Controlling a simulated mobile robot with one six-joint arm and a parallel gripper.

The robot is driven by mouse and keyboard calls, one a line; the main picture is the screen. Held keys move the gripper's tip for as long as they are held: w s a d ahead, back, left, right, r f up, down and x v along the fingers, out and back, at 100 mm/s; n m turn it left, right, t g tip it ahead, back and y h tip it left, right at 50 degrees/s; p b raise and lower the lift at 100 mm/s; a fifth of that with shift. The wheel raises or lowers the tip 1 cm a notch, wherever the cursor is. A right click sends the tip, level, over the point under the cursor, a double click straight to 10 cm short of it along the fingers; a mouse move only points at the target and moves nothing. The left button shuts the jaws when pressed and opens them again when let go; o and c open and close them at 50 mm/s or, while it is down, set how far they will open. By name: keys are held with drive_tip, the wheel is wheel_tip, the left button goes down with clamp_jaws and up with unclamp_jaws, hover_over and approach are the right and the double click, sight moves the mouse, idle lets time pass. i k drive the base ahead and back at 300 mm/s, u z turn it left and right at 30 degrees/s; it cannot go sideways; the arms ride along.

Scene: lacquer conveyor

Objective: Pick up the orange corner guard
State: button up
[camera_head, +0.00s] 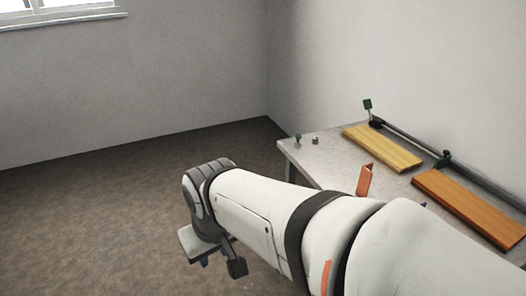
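The orange corner guard (365,180) stands upright on the grey table, near its front edge. It looks like a folded angle piece, and my arm hides what lies just in front of it. My arm crosses the foreground from the lower right and ends left of the table, over the floor. Parts of my gripper (219,257) show below the arm's far end, well to the left of the guard. Its fingers are mostly hidden, so I cannot tell whether it is open or shut.
The grey table (318,160) carries a yellow board (382,148) and an orange-brown board (470,207). A dark rail (410,142) with green fittings runs behind them. Two small pieces stand at the table's far left corner. Open floor lies left.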

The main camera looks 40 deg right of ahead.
sight(366, 175)
drive_tip(key=u, duration=0.05)
drive_tip(key=i, duration=2.45)
drive_tip(key=z, duration=1.3)
drive_tip(key=k, duration=0.1)
drive_tip(key=z, duration=2.7)
drive_tip(key=i, duration=1)
drive_tip(key=z, duration=0.05)
